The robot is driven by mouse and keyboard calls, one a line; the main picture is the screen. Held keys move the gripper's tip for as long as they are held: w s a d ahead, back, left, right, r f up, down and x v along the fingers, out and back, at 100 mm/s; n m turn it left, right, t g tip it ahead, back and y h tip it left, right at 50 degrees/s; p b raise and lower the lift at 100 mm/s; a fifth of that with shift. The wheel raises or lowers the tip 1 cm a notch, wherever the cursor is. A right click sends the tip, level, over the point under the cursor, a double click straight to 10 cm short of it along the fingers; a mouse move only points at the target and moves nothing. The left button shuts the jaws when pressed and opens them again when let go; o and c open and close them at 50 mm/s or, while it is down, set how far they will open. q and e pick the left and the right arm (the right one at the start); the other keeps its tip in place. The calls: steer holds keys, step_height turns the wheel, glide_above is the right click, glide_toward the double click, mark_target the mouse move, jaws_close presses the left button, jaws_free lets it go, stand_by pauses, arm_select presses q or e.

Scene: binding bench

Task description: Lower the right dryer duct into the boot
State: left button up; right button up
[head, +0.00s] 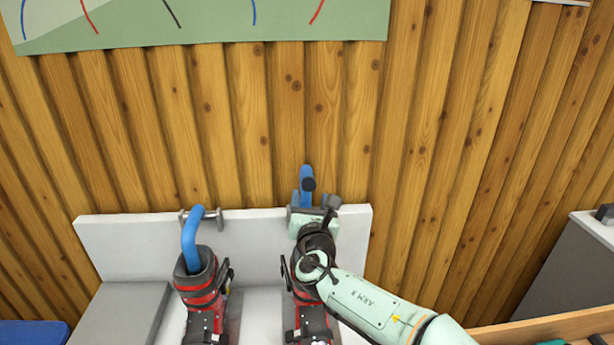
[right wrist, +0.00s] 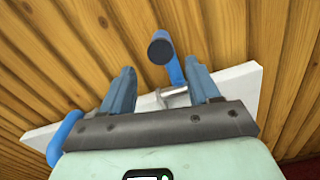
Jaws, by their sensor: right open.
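The right dryer duct (head: 306,176) is a blue tube that stands raised from its pivot on the white dryer panel, its dark end facing me. In the right wrist view the duct (right wrist: 174,70) shows between and beyond the fingers. My right gripper (right wrist: 162,72) is open; I cannot tell whether either finger touches the duct. In the head view the right gripper (head: 304,197) is above the right boot (head: 308,318), a red and black ski boot partly hidden by my arm. My left gripper is out of view.
The left duct (head: 189,240) is bent down into the left boot (head: 203,298). The white dryer panel (head: 250,245) stands before a wooden wall. A grey block (head: 125,312) is at left. A wooden tray edge (head: 540,328) and grey cabinet (head: 575,262) are at right.

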mark_target(308, 179)
steer(key=w+p, duration=0.4)
steer(key=w, duration=0.6)
steer(key=shift+d, duration=0.1)
steer(key=shift+w+f+p, duration=0.15)
steer(key=shift+w+p, duration=0.25)
steer(key=shift+w, duration=0.15)
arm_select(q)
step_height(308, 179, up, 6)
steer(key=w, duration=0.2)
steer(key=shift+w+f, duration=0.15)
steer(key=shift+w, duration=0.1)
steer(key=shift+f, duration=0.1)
arm_select(e)
steer(key=shift+s, duration=0.1)
jaws_close()
